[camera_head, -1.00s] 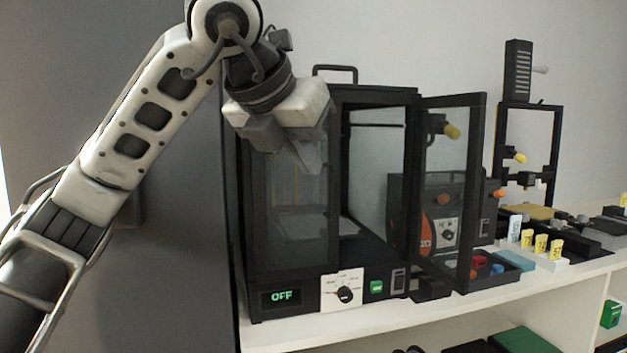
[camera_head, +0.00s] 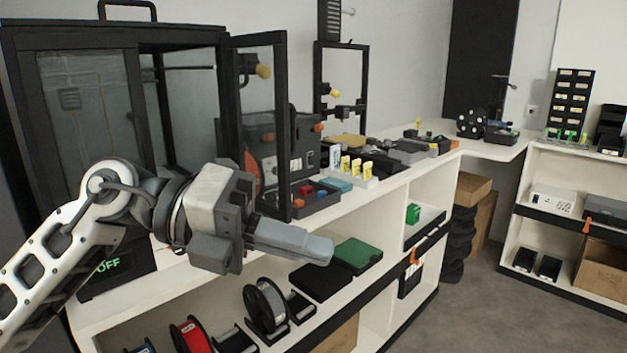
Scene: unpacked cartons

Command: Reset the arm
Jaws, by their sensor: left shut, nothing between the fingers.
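My left arm (camera_head: 70,240) comes in from the lower left. My left gripper (camera_head: 318,248) points right, its fingers together with nothing between them. It hangs in front of the white bench and the black glass-sided cabinet (camera_head: 188,47). The cabinet's door (camera_head: 262,120) stands open, and its display reads OFF at the lower left, partly behind my arm. My right gripper is not in view.
The white bench top (camera_head: 400,178) holds a tray of coloured parts (camera_head: 312,197) and yellow-labelled blocks (camera_head: 350,168). Spools (camera_head: 265,305) and a green-topped box (camera_head: 357,255) sit on the shelf below. Free grey floor (camera_head: 500,305) lies at the right.

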